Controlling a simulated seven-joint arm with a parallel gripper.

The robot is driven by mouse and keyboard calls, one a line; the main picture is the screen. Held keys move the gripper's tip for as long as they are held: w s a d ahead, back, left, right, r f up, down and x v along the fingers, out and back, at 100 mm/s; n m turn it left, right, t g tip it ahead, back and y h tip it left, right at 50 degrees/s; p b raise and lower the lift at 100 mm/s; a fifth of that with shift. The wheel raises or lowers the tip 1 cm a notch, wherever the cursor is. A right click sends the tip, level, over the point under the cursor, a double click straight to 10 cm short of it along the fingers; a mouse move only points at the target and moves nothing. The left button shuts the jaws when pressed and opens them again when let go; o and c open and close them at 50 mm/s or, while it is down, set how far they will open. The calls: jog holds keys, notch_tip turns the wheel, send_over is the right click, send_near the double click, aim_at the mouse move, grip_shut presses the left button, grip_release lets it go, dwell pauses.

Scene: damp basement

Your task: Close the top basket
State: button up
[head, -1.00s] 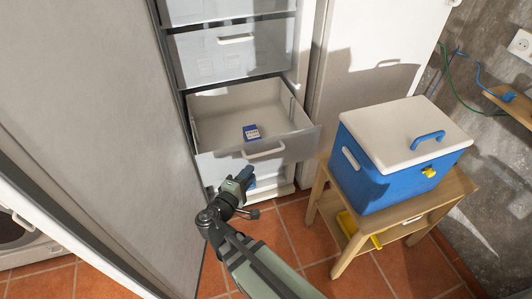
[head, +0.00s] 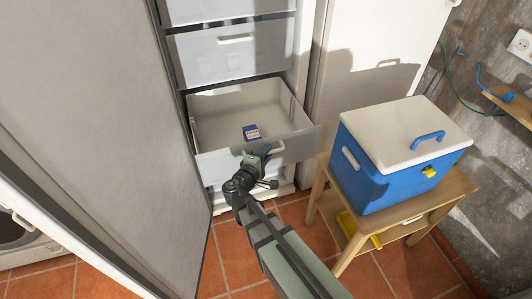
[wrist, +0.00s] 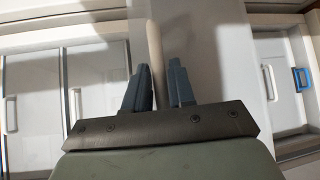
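The upright freezer has one basket (head: 220,166) pulled out, with a pale interior and a grey front. Closed baskets (head: 233,53) are above it. A small blue box with a white label (head: 251,132) lies inside the open basket. My gripper (head: 262,153) is at the front of this basket, over part of its handle (head: 277,147). In the wrist view my gripper (wrist: 159,72) has its two fingers apart, with a pale bar (wrist: 154,45), apparently the handle, between them. I cannot tell whether the fingers touch it.
A blue cool box (head: 375,180) with a white lid stands on a wooden stand (head: 335,215) to the right. A tall grey panel (head: 90,110) rises on the left. The tiled floor (head: 235,255) in front is clear.

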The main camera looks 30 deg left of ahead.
jog(key=shift+w, duration=0.15)
grip_shut()
dwell(0.4)
